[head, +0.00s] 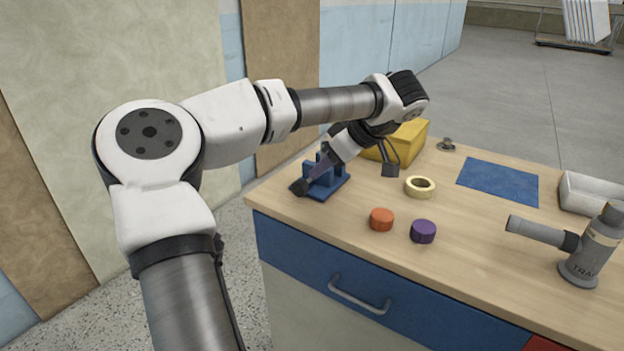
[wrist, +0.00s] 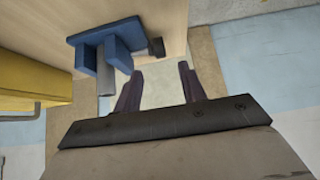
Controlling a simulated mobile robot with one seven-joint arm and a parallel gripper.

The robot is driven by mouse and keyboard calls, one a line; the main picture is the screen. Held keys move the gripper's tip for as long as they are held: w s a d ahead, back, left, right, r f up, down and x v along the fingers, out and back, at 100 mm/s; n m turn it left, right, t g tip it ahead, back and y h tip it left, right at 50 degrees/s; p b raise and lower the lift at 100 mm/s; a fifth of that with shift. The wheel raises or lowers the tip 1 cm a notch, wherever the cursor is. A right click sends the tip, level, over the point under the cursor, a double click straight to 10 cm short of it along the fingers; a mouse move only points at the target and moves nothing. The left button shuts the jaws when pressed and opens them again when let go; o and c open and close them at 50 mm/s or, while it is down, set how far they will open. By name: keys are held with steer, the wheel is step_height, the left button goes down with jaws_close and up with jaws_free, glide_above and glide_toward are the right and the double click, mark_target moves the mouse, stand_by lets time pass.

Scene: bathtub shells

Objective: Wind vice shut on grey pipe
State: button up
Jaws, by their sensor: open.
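The blue vice (head: 338,186) stands near the left end of the workbench. In the wrist view the vice (wrist: 84,56) is at upper left, with a grey pipe (wrist: 104,78) between its blue jaws. The vice's dark handle end (head: 299,187) sticks out at its left side and shows in the wrist view (wrist: 156,47). My gripper (wrist: 160,70) is open, with nothing between its dark fingers. The handle end appears just past the fingertips, in line with the gap. In the head view my gripper (head: 318,168) partly hides the vice, and I cannot make out the pipe.
A yellow box (head: 408,141) stands close behind my wrist. A tape roll (head: 420,187), orange (head: 382,219) and purple (head: 423,231) discs, a blue mat (head: 498,182), a white tray (head: 590,194) and a grey torch-like tool (head: 580,262) occupy the workbench (head: 470,262). Its front middle is clear.

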steer(key=shift+v, duration=2.1)
